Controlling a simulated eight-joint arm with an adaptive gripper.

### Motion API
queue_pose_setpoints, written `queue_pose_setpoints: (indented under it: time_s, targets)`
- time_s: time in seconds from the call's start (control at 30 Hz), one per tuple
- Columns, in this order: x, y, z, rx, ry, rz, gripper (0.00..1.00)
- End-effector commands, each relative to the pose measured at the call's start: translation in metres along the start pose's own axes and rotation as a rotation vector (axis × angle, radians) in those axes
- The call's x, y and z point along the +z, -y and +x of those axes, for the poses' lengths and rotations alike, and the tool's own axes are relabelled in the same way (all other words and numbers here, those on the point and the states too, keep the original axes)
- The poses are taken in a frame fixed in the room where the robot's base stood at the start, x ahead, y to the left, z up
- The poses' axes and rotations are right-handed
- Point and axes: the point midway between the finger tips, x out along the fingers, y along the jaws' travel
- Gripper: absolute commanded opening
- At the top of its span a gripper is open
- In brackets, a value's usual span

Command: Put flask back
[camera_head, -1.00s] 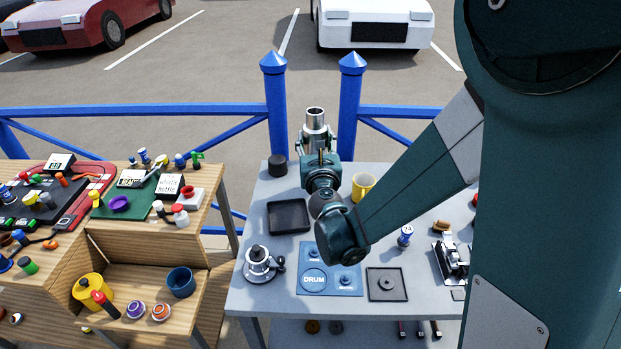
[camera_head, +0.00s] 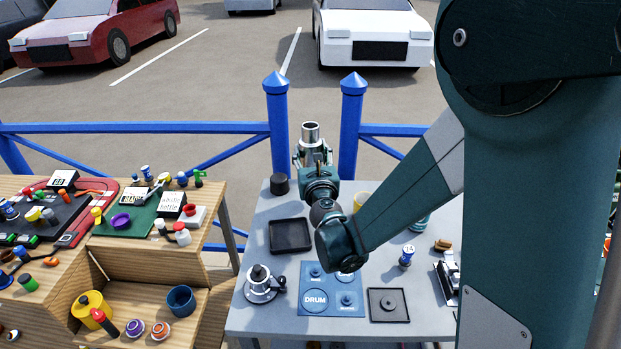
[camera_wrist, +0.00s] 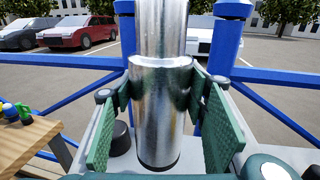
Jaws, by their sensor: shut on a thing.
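The flask (camera_head: 310,133) is a shiny silver metal cylinder with a narrower upper part. It stands upright in my gripper (camera_head: 313,160), near the far edge of the grey table (camera_head: 260,222). In the wrist view the flask (camera_wrist: 157,110) sits between the two green textured finger pads of my gripper (camera_wrist: 158,90), which is shut on it. Its dark lower rim shows in the wrist view. The frames do not clearly show whether its base touches the table.
A black tray (camera_head: 290,236), a dark cylinder (camera_head: 279,184), a blue DRUM mat (camera_head: 330,285), a square dark pad (camera_head: 388,306) and a metal pot-like piece (camera_head: 260,284) are on the table. A yellow mug (camera_head: 361,199) is partly hidden by my arm. Blue fence posts (camera_head: 277,130) stand behind.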

Motion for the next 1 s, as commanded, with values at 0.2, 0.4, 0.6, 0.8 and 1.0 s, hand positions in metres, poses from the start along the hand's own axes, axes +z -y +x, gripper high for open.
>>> queue_pose_setpoints:
  time_s: [0.2, 0.4, 0.6, 0.8, 1.0]
  targets:
    - [-0.029, 0.0, 0.0, 0.0, 0.0, 0.0, 0.24]
    - [-0.039, 0.0, 0.0, 0.0, 0.0, 0.0, 0.24]
    - [-0.039, 0.0, 0.0, 0.0, 0.0, 0.0, 0.24]
    - [-0.042, 0.0, 0.0, 0.0, 0.0, 0.0, 0.24]
    - [-0.058, 0.0, 0.0, 0.0, 0.0, 0.0, 0.24]
